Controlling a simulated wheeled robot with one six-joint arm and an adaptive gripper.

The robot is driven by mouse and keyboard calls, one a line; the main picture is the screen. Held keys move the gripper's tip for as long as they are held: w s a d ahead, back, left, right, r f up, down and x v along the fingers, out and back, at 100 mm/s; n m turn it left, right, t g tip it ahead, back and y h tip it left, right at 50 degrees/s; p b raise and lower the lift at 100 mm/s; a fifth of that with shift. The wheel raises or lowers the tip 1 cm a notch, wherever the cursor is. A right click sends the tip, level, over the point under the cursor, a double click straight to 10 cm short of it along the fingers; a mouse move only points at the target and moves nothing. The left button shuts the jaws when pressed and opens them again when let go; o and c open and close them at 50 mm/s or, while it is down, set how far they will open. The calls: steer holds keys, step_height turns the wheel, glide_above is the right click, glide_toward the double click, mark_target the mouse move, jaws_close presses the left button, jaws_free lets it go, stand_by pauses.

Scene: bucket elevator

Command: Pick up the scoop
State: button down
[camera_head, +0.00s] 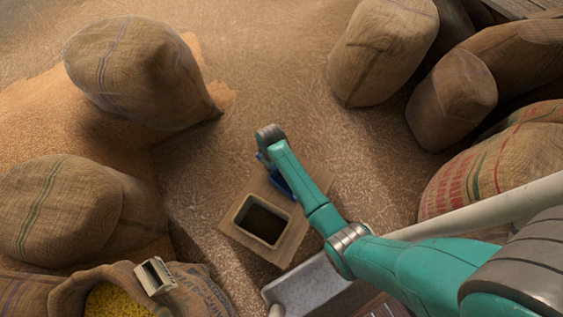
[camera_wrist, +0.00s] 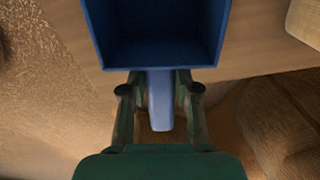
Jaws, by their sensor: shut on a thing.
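The blue scoop (camera_wrist: 155,35) fills the top of the wrist view, its open tray facing the camera. Its lighter blue handle (camera_wrist: 160,103) points down the picture. My gripper (camera_wrist: 159,90) has a finger on each side of this handle and is shut on it. In the head view my arm hides most of the gripper, and part of the scoop (camera_head: 280,183) shows beside the arm. The scoop is over the wooden board (camera_head: 240,215); I cannot tell whether it touches it.
A square beige bin (camera_head: 243,232) with a dark inside stands on the board, left of my arm. A grey metal trough (camera_head: 305,285) is in front. Full sacks (camera_head: 130,75) stand left and right (camera_head: 383,50).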

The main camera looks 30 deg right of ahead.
step_height(320, 180, up, 10)
stand_by(0.7)
steer(key=c, duration=1.6)
jaws_free()
steer(key=shift+c, duration=0.2)
jaws_close()
